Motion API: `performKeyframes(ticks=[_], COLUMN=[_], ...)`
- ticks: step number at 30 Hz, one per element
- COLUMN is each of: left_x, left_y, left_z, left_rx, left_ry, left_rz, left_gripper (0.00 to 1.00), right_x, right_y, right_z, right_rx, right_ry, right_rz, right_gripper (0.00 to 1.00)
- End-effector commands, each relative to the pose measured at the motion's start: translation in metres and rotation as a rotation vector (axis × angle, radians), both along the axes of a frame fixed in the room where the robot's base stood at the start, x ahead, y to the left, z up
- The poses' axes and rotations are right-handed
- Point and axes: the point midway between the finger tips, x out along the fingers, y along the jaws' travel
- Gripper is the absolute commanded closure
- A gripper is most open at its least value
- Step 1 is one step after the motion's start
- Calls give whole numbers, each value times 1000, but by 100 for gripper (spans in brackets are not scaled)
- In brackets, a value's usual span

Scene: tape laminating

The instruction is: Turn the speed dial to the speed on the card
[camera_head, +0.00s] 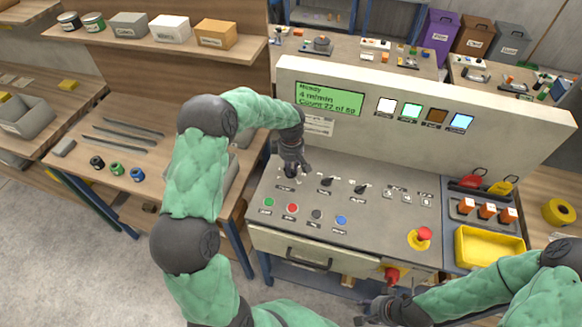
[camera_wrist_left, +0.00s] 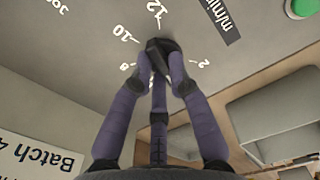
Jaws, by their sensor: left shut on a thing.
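The black speed dial (camera_wrist_left: 161,45) is in the left wrist view, with white numbers around it; 12, 10, 8 and 2 can be read. My left gripper (camera_wrist_left: 163,78) is shut on the dial, its fingertips at the knob's sides. In the head view my left gripper (camera_head: 289,174) is at the panel's left end and mostly hides the dial. The display (camera_head: 328,98) seems to read "Ready, 4 m/min" and a count. The white card (camera_head: 317,126) is below it; the left wrist view shows only "Batch 4" on the card (camera_wrist_left: 38,155). My right gripper (camera_head: 376,312) is low, away from the panel; its opening is unclear.
Two other black knobs (camera_head: 360,187) and a row of coloured buttons (camera_head: 292,208) are on the panel. A red emergency button (camera_head: 424,234) is at its right front. A yellow tray (camera_head: 489,247) is further right.

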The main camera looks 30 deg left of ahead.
Motion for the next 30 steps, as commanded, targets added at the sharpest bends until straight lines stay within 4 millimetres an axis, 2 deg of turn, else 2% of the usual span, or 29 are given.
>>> performKeyframes(ticks=[3,4,6,7,16,20,23,30], left_x=[0,0,0,0,0,1,1,1], left_y=[-1,0,0,0,0,0,0,0], left_z=[0,0,0,0,1,8,22,69], left_rx=[-1,-1,-1,-1,0,0,0,0], left_ry=[-1,-1,-1,-1,-1,-3,-5,-5], left_rz=[0,0,-1,-1,-1,-1,0,0], left_gripper=[100,79,59,57,57,57,57,57], right_x=[0,0,0,0,0,0,0,0], right_y=[0,0,0,0,0,0,0,0], right_z=[0,0,0,0,0,0,0,0], right_rx=[0,0,0,0,0,0,0,0], right_ry=[0,0,0,0,0,0,0,0], right_rz=[0,0,0,0,0,0,0,0], right_gripper=[60,60,60,60,60,60,60,60])
